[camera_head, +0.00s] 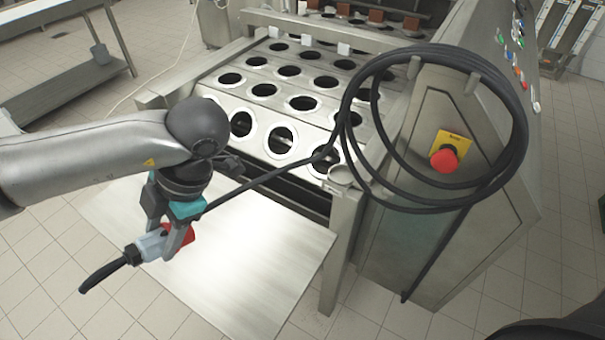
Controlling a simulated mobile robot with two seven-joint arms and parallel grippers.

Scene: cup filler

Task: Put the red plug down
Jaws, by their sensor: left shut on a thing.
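The red plug (190,232) has a red end and a grey-white body (150,246), with a black cable leaving its left end. My left gripper (178,238) is shut on it and holds it above a flat metal sheet (262,268) in front of the machine. The plug lies roughly sideways, its cable end lower and to the left. Its height above the sheet is hard to tell. My right gripper does not show.
The machine (262,90) has rows of round holes. A coiled black cable (520,140) hangs on its side, around a red stop button (444,159) on a yellow plate. A metal table (60,80) stands at the far left. Tiled floor lies open at the lower left.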

